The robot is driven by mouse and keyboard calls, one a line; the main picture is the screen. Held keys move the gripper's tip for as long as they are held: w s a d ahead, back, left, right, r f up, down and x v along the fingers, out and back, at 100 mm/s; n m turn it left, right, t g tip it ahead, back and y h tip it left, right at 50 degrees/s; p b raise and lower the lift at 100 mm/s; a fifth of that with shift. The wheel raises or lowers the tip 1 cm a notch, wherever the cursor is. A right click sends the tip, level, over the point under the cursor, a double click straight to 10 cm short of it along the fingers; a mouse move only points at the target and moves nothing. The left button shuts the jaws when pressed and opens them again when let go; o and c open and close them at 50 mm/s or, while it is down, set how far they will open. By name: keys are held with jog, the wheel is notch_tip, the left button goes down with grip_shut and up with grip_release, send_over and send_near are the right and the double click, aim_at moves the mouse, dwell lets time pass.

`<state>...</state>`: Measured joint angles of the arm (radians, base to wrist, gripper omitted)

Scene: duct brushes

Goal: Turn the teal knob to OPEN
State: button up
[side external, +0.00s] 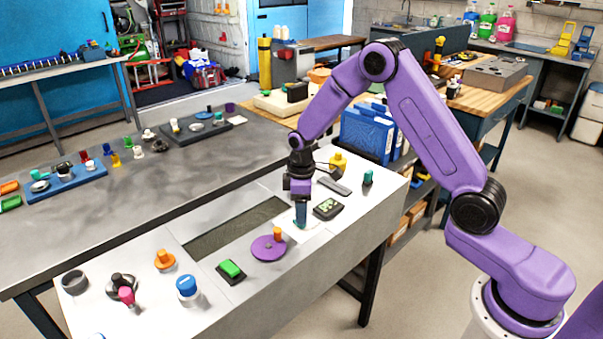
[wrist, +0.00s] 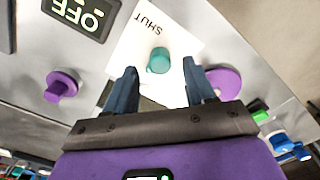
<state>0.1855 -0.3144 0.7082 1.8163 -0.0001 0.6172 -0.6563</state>
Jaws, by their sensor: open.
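The teal knob (wrist: 158,60) stands on a white plate (wrist: 190,38) marked SHUT in the wrist view. Any other lettering on the plate is not visible. My gripper (wrist: 160,67) is open, with one dark blue finger on each side of the knob as seen from the wrist. I cannot tell whether either finger touches it. In the side view my gripper (side external: 301,222) points down over the white plate (side external: 308,223), and the fingers hide most or all of the knob.
A purple disc with an orange handle (side external: 268,247), a green button (side external: 231,269) and another teal piece (side external: 368,177) stand on the panel. A recessed dark grate (side external: 235,228) lies left of my gripper.

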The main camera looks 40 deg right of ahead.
notch_tip(320, 180, up, 15)
dwell(0.3)
dwell(0.3)
jog(key=s+a+r+n, duration=0.1)
jog(key=s+a, duration=0.2)
jog(key=s, duration=0.5)
jog(key=s+a+r+n, duration=0.1)
jog(key=s+a, duration=0.3)
jog(key=s, duration=0.4)
jog(key=s+d+f, duration=0.1)
jog(key=s+d, duration=0.1)
jog(key=s, duration=0.7)
jog(key=s+d+f+n, duration=0.1)
jog(key=s+d, duration=0.1)
jog(key=s, duration=0.8)
jog(key=shift+n, duration=0.3)
